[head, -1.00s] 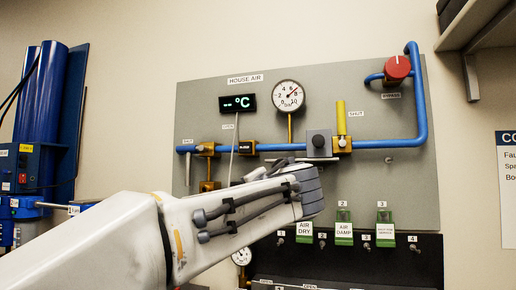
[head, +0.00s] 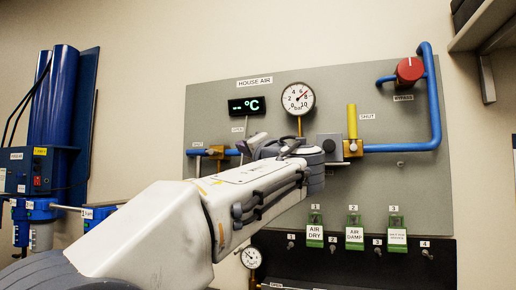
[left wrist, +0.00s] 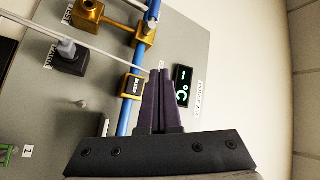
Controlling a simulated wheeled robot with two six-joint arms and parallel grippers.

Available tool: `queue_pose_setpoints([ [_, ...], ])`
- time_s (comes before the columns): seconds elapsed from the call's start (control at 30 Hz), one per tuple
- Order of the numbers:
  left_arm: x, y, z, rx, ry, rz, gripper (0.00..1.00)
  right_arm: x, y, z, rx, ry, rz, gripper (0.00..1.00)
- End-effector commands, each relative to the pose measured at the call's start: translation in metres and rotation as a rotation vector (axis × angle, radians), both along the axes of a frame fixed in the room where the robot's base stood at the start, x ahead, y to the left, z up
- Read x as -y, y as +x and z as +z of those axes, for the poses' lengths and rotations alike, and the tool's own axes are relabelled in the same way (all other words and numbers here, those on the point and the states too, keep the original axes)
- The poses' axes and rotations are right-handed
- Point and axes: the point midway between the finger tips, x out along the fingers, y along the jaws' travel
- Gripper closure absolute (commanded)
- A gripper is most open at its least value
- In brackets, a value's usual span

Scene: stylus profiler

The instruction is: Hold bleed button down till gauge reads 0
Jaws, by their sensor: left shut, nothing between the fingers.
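My left gripper's dark fingers (left wrist: 158,78) are shut and empty in the left wrist view. A black block with a grey knob (left wrist: 67,48) sits farther left. No bleed label is clearly readable. In the head view my left arm covers this part of the panel. My right gripper is not in view.
The lit °C display (head: 246,106) is close by the fingers. A grey box (head: 329,147), yellow handle (head: 352,121) and red bypass knob (head: 410,70) stand to the right. Green tags (head: 354,232) hang below. Blue cylinders (head: 55,110) stand at the left.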

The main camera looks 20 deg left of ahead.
Motion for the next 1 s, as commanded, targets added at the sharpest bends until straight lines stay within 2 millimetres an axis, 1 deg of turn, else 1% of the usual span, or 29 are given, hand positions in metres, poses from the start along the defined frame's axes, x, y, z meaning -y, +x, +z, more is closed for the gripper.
queue_pose_setpoints([
  [0.03,0.000,0.009,0.004,-0.004,0.001,0.002,1.00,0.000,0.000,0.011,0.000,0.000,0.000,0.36],
  [0.2,0.001,0.033,0.005,-0.003,0.002,0.000,1.00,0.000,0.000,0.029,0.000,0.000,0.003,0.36],
  [0.27,0.001,0.041,0.005,-0.002,0.002,0.002,1.00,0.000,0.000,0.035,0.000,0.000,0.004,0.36],
  [0.43,0.002,0.058,0.001,-0.001,0.001,0.000,1.00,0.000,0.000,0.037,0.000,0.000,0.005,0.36],
  [0.6,0.002,0.066,0.000,0.000,0.000,-0.001,1.00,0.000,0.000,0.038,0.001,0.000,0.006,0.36],
  [1.0,0.002,0.067,0.000,0.000,0.000,0.000,1.00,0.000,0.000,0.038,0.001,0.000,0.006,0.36],
])
